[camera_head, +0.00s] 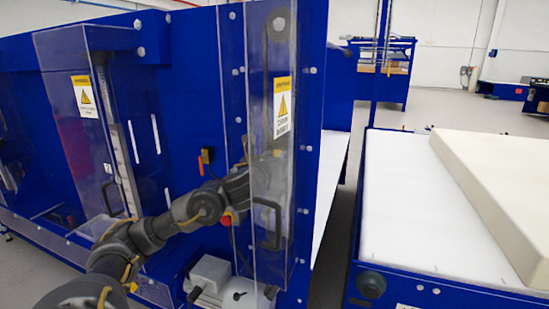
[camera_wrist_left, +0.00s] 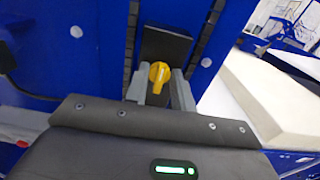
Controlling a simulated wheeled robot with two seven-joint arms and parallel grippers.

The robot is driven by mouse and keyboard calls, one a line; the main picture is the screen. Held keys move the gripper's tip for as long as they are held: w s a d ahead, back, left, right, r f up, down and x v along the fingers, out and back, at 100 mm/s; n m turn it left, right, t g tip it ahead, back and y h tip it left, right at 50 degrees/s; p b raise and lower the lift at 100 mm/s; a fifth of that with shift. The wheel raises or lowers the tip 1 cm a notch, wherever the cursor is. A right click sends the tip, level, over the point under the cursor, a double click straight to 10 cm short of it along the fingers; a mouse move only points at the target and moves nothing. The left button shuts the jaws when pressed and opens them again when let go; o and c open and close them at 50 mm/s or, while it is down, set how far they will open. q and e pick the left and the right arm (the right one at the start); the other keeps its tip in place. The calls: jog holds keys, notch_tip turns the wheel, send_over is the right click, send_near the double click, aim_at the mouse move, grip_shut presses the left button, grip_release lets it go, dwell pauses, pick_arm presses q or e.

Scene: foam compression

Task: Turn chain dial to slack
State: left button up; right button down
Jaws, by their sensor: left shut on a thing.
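The chain dial is a yellow knob (camera_wrist_left: 159,75) on a dark plate (camera_wrist_left: 165,45), seen in the left wrist view. My left gripper (camera_wrist_left: 159,88) has a grey finger on each side of the knob and is shut on it. The knob's narrow part points down in that view, leaning slightly left. In the head view my left arm reaches in from the lower left, and its gripper (camera_head: 268,166) is partly covered by a clear guard panel. The dial is hidden there, and I cannot read any slack marking. My right gripper is not in view.
The clear guard (camera_head: 283,75) with a warning label and black handle (camera_head: 267,225) stands close around my gripper. A red button (camera_head: 226,219) and a grey box (camera_head: 211,272) are near my arm. A cream foam block (camera_head: 500,175) lies on a white-topped table (camera_head: 395,210) at right.

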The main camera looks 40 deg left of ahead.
pick_arm(q)
jog(key=n, duration=1.1)
jog(key=shift+a+f+n, duration=0.15)
jog(key=shift+n, duration=0.15)
dwell(0.4)
jog(key=o, duration=0.6)
jog(key=shift+o, duration=0.2)
jog(key=shift+s, duration=0.1)
